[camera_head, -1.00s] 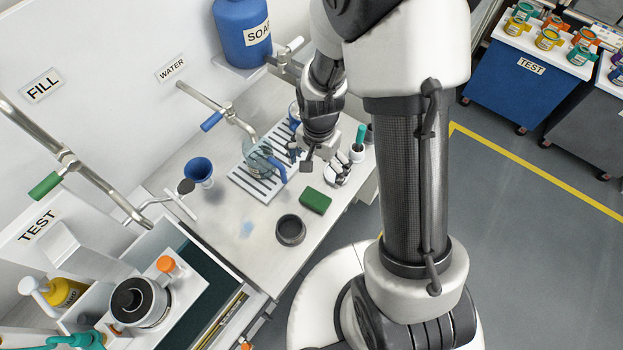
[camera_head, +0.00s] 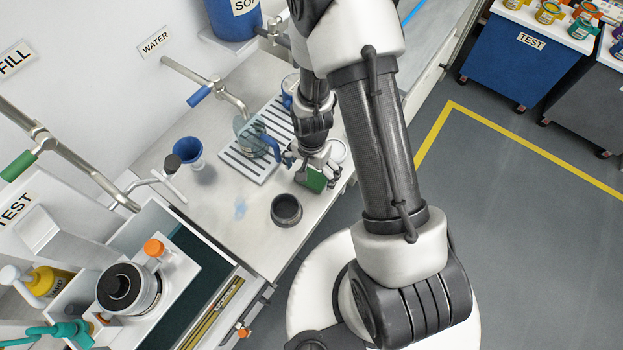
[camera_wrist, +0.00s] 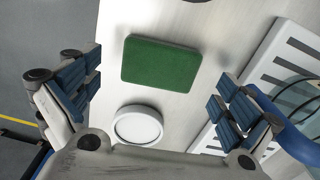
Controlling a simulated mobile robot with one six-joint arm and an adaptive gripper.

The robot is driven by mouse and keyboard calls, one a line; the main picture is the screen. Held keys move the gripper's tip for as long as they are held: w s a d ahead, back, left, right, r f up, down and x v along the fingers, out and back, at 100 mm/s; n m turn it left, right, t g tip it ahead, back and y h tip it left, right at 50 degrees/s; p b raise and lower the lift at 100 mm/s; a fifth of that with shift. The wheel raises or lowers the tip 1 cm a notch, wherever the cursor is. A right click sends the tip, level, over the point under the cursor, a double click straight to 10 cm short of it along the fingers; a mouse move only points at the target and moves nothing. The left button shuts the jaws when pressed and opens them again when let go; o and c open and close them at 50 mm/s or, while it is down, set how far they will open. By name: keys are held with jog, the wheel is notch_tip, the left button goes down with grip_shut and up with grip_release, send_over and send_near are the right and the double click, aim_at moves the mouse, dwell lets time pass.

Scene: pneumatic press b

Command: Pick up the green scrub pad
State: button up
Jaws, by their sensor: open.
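The green scrub pad (camera_wrist: 161,62) lies flat on the pale worktop in the wrist view, between and beyond my two open fingers. My gripper (camera_wrist: 155,95) is open and empty, with one blue-padded finger on each side of the pad's line. In the head view the scrub pad (camera_head: 316,178) is partly hidden by my gripper (camera_head: 312,165), which hangs over it. I cannot tell the exact height of the fingers above the worktop.
A white round item (camera_wrist: 138,125) stands close to the pad. A slotted drain tray (camera_head: 240,162) with a blue-handled clear jug (camera_head: 250,135) is nearby. A dark round bowl (camera_head: 286,210) and a blue funnel (camera_head: 188,152) stand on the worktop. Its front left part is clear.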

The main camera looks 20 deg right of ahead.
aim_at(311, 177)
notch_tip(311, 177, down, 2)
jog(key=shift+f, duration=0.2)
jog(key=shift+r, duration=0.1)
jog(key=shift+c, duration=0.4)
jog(key=c, duration=1.1)
jog(key=shift+o, duration=0.2)
notch_tip(311, 177, up, 20)
jog(key=p, duration=0.5)
